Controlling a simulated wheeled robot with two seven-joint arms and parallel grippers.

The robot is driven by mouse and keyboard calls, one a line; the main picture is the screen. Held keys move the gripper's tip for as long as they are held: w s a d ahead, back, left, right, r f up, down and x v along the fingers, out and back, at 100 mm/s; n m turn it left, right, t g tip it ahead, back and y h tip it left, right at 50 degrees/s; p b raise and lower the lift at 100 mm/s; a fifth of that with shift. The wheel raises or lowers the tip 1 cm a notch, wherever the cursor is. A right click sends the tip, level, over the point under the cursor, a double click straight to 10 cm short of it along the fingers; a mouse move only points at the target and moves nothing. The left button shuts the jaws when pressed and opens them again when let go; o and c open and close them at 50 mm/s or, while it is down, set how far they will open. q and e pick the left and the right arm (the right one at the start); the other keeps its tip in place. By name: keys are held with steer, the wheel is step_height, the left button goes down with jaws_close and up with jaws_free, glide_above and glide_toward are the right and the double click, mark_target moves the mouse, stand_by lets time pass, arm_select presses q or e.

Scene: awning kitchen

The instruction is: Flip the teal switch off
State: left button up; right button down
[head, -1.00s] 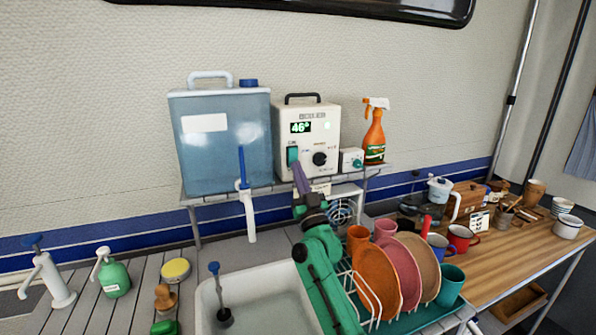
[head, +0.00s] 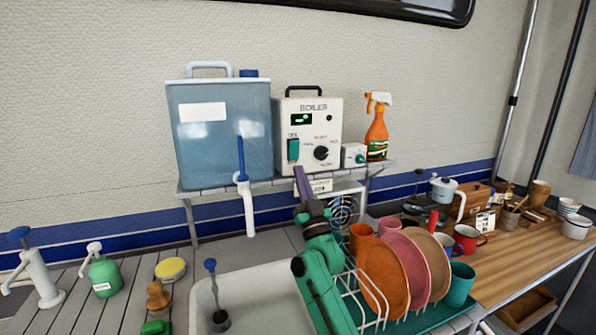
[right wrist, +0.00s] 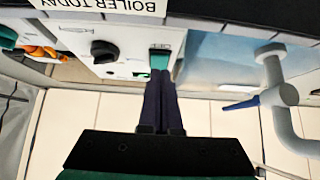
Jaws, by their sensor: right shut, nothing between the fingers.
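The teal switch (head: 293,149) is on the left of the front of a white boiler box (head: 333,118), below a small dark display (head: 302,119). The display has faint green marks, and the round lamp to its right is dark. My right gripper (head: 299,169) is shut and empty, its tips just below the switch in the head view. In the right wrist view, which shows the panel upside down, the gripper (right wrist: 160,84) points at the teal switch (right wrist: 159,62); I cannot tell whether they touch. My left gripper is out of view.
The boiler stands on a shelf between a blue water tank (head: 220,135) with a tap (head: 244,185) and a small white box (head: 354,155). An orange spray bottle (head: 377,128) is farther right. A dish rack with plates (head: 385,277) stands beside my right arm.

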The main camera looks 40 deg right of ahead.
steer(key=v, duration=0.4)
steer(key=shift+s+b, duration=0.2)
steer(key=shift+b, duration=0.2)
